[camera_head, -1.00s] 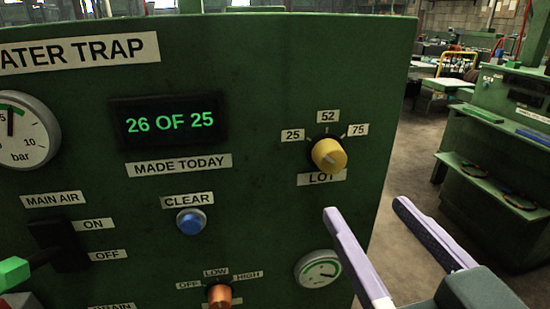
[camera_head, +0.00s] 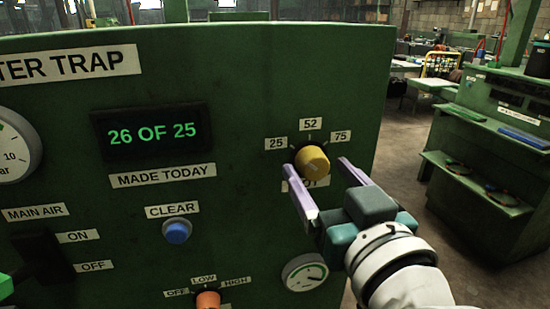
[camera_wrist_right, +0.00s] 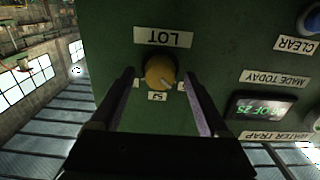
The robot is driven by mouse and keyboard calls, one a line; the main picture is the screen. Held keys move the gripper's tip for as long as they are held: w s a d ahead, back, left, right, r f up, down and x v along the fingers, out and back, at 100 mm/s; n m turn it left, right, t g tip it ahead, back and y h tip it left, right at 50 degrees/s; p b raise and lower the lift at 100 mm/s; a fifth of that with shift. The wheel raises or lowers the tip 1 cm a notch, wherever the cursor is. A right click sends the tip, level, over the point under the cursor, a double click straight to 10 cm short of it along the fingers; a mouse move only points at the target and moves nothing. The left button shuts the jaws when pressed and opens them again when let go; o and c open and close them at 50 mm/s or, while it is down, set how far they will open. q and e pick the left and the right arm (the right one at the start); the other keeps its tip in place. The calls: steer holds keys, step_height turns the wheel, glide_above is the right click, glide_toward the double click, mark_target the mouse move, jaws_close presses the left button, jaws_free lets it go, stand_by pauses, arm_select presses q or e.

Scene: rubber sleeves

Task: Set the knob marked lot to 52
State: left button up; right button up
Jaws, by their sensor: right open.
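The yellow lot knob (camera_head: 312,162) sits on the green panel under the labels 25, 52 and 75; its LOT label below is partly hidden by my gripper. It also shows upside down in the right wrist view (camera_wrist_right: 158,72), where a pale mark on it points to the lower right, toward the 25 side of the 52 label (camera_wrist_right: 157,97). My right gripper (camera_head: 316,167) is open, with its lilac fingers on either side of the knob. In the wrist view both fingers stand apart from the knob. My left gripper is out of view.
The panel also bears a green display (camera_head: 151,131) reading 26 OF 25, a blue CLEAR button (camera_head: 177,231), an orange knob (camera_head: 207,300) and a small gauge (camera_head: 304,272) below my right gripper. Open floor (camera_head: 398,150) lies right of the panel.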

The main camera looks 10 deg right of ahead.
jaws_close()
stand_by(0.4)
steer(key=shift+m, duration=0.3)
steer(key=m+p, duration=0.1)
steer(key=m, duration=0.5)
steer(key=shift+m, duration=1.5)
